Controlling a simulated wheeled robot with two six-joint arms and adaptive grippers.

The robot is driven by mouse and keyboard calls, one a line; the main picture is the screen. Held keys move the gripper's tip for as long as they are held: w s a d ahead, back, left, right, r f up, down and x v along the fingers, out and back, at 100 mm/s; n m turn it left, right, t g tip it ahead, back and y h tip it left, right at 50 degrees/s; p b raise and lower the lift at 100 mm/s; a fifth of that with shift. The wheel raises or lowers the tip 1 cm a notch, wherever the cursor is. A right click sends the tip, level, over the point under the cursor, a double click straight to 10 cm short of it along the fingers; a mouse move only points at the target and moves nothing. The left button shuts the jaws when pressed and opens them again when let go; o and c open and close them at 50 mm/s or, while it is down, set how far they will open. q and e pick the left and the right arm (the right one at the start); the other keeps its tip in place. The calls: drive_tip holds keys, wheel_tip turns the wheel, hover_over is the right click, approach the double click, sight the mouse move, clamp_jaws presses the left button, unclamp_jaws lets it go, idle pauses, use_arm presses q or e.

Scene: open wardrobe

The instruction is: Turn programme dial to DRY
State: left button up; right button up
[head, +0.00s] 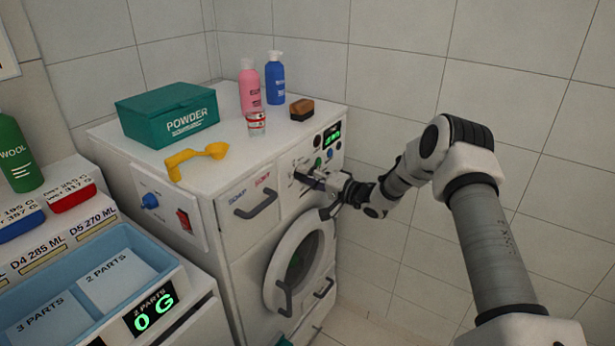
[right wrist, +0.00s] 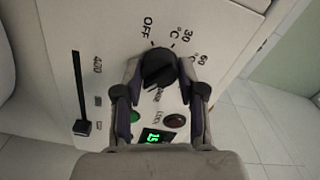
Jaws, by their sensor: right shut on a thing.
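The programme dial (right wrist: 158,68) is a dark knob on the white washing machine's (head: 240,160) front panel. OFF, 30 °C and 60 °C labels curve around its upper side in the right wrist view. Another label below it is partly hidden, and I cannot read DRY. My right gripper (right wrist: 158,72) is shut on the dial, one finger on each side. In the head view the right gripper (head: 312,181) reaches the panel from the right and covers most of the dial. Where the dial points is unclear. My left gripper is not in view.
Near the dial are a slider (right wrist: 82,127), a green button (right wrist: 134,117), a dark red button (right wrist: 174,120) and a lit display (right wrist: 154,138). The round door (head: 300,258) is below. A powder box (head: 168,112), bottles (head: 275,80) and brush (head: 302,109) stand on top.

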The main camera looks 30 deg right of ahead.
drive_tip(key=shift+f, duration=0.15)
drive_tip(key=o, duration=1.1)
drive_tip(key=shift+o, duration=0.2)
drive_tip(key=shift+s, duration=0.1)
drive_tip(key=v, duration=1.1)
drive_tip(key=shift+s+d, duration=0.15)
drive_tip(key=shift+s, duration=0.2)
